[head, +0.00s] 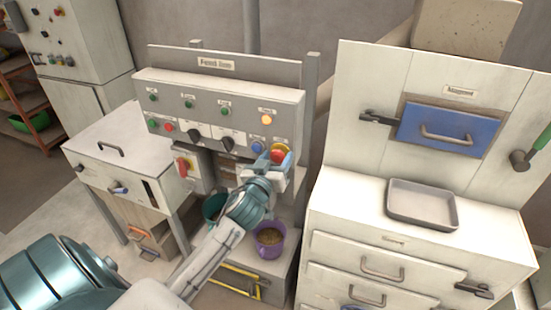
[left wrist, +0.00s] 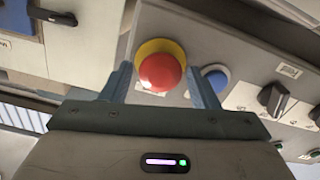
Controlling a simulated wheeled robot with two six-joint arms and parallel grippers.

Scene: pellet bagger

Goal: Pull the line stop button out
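The line stop button is a red mushroom knob (head: 278,156) with a yellow collar, at the lower right of the grey control panel (head: 218,106). In the left wrist view the red knob (left wrist: 160,72) sits between the two fingers of my left gripper (left wrist: 161,83). The fingers are apart, one on each side, with narrow gaps visible beside the knob. In the head view my left gripper (head: 269,163) is at the panel and partly covers the button. My right gripper is not in view.
A blue button (head: 257,146) is just left of the red knob, with black rotary switches (head: 227,144) further left. A purple cup of pellets (head: 270,240) stands below. To the right are a cabinet with a grey tray (head: 424,222) and a blue magnet drawer (head: 425,145).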

